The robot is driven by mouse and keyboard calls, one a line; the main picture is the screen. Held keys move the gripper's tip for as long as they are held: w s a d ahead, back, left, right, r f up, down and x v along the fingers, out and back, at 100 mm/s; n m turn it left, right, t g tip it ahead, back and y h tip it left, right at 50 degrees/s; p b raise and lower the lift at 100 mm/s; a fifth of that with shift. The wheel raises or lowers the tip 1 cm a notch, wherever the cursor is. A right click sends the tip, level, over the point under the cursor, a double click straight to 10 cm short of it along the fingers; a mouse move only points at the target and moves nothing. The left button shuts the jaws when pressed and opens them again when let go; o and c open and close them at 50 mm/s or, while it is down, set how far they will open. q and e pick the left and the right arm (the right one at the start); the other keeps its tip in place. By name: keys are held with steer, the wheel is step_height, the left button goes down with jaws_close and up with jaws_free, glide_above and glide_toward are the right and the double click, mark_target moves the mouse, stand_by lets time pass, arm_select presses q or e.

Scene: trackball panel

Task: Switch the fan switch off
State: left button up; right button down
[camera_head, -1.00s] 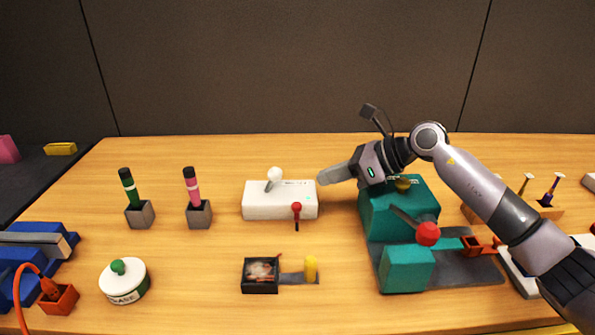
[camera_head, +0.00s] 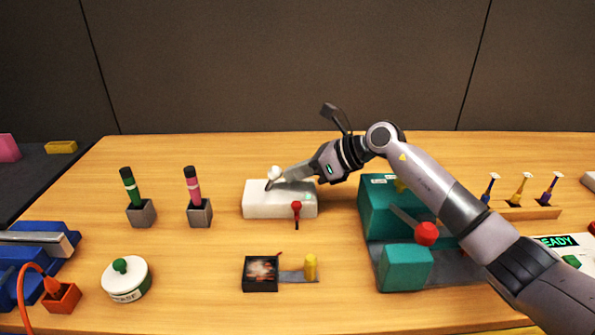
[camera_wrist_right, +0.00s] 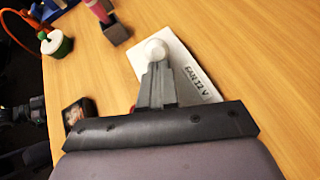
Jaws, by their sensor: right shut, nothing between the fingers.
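The fan switch is a white box (camera_head: 262,205) in the middle of the table, with a white ball-topped lever (camera_head: 274,173) on its top and a small red lever (camera_head: 297,207) at its front right. In the right wrist view the box (camera_wrist_right: 200,75) bears the lettering "FAN 12 V", and the white ball (camera_wrist_right: 155,49) shows just beyond my fingertips. My right gripper (camera_head: 271,184) is shut and empty, its tips at the white lever, over the box. I cannot tell whether they touch it. The fingers hide the lever's stem in the wrist view (camera_wrist_right: 155,68). My left gripper is not in view.
A teal machine (camera_head: 385,207) with a red-knobbed lever (camera_head: 425,234) stands right of the box, below my right arm. Two pen holders (camera_head: 141,213) (camera_head: 199,214) stand left. A small dark box (camera_head: 260,274) lies in front. Bare table lies between them.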

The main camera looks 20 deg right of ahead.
steer(key=shift+r+p, duration=0.3)
steer(key=shift+p, duration=0.1)
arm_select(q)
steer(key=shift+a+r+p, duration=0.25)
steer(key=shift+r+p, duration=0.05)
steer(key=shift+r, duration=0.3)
arm_select(e)
steer(key=shift+a+h, duration=0.2)
steer(key=shift+h, duration=0.2)
arm_select(q)
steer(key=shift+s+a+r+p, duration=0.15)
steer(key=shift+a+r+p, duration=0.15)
steer(key=shift+p, duration=0.4)
arm_select(e)
steer(key=shift+w+a+r+g+h, duration=0.15)
steer(key=shift+a+r+g+h, duration=0.15)
steer(key=shift+h, duration=0.1)
